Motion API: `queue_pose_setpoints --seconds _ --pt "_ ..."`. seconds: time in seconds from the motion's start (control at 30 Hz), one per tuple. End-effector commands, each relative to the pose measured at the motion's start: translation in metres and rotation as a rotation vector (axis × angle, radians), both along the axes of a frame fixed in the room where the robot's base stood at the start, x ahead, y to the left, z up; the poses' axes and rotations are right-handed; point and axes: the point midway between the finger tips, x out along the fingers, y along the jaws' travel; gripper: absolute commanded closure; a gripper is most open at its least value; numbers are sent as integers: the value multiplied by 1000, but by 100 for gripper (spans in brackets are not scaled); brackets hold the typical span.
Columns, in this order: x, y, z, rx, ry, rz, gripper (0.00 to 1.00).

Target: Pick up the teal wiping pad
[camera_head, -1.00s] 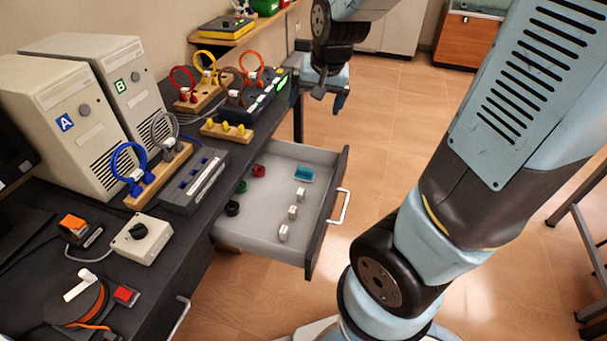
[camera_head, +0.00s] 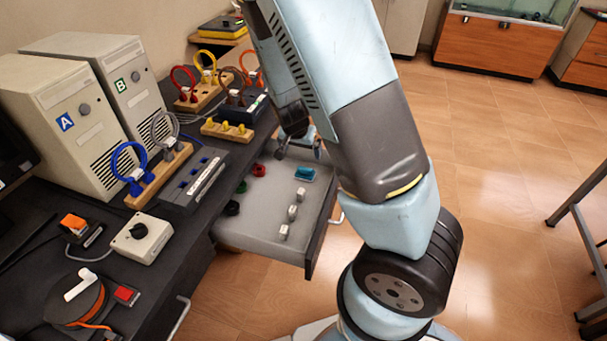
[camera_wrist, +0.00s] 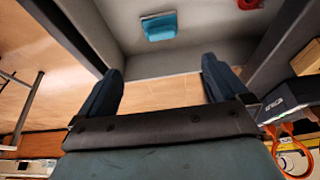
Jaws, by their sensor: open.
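The teal wiping pad (camera_head: 304,174) lies flat in the open grey drawer (camera_head: 262,222), toward its far right corner. It also shows in the wrist view (camera_wrist: 160,27), ahead of the fingers and slightly left of the middle between them. My gripper (camera_head: 299,148) is at the drawer's far end, above the edge and just beyond the pad. In the wrist view my gripper (camera_wrist: 163,88) has its two dark fingers wide apart with nothing between them. The pad is apart from the fingers. My arm hides part of the gripper in the head view.
Several small pale blocks (camera_head: 292,212) stand in the drawer nearer than the pad. A red ring-shaped piece (camera_head: 258,170), a green one (camera_head: 241,187) and a black one (camera_head: 232,208) lie along its left side. The dark workbench (camera_head: 190,215) with computers borders the drawer's left.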

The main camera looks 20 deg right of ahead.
Motion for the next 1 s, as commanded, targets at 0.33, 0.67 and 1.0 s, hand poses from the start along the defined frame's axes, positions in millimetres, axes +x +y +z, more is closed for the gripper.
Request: queue_pose_setpoints --seconds 0.33,0.67,1.0 --pt "8 -7 -27 -12 -3 -7 0" --pt "22 -17 -67 -11 -3 -7 0" --pt "28 -21 -85 -10 -4 -5 0"
